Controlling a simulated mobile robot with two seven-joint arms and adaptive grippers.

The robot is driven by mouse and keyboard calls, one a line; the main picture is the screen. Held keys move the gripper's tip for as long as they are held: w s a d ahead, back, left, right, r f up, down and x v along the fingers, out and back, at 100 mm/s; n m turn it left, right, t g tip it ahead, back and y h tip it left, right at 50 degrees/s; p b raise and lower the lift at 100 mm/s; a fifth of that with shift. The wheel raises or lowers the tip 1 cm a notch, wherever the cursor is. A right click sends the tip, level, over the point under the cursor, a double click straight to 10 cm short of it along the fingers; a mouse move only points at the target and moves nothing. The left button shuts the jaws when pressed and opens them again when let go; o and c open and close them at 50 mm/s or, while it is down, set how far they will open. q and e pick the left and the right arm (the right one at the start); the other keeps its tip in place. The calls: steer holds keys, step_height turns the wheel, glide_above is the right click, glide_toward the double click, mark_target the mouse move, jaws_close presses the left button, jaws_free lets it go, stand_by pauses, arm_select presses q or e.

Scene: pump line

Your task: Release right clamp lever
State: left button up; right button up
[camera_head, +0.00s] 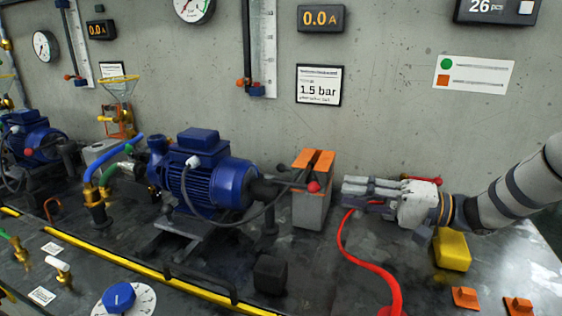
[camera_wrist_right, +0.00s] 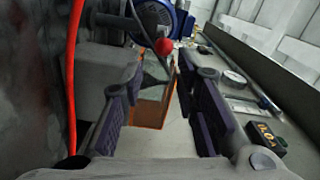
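The clamp lever is a thin grey rod ending in a red ball knob (camera_head: 313,187), at the right end of the large blue pump motor (camera_head: 215,185). Its knob stands in front of a grey block with an orange top (camera_head: 312,200). My right gripper (camera_head: 350,192) is just right of the knob and points left toward it, apart from it. In the right wrist view the fingers (camera_wrist_right: 160,75) are spread with nothing gripped. The red knob (camera_wrist_right: 163,46) shows beyond the fingertips, roughly between them. My left gripper is out of view.
A red hose (camera_head: 350,250) hangs below my right gripper and runs along the left side in the wrist view (camera_wrist_right: 71,80). A yellow block (camera_head: 451,249) lies under my right wrist. Orange pieces (camera_head: 466,298) lie at the front right. A yellow-striped rail (camera_head: 150,273) crosses the front.

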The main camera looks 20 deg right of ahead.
mark_target(307, 186)
steer(key=x, duration=1)
steer(key=shift+a+r+b, duration=0.15)
steer(key=shift+a+b, duration=0.2)
steer(key=shift+a, duration=0.05)
steer(key=shift+w+a, duration=0.3)
steer(key=shift+a, duration=0.2)
steer(key=shift+r, duration=0.1)
jaws_close()
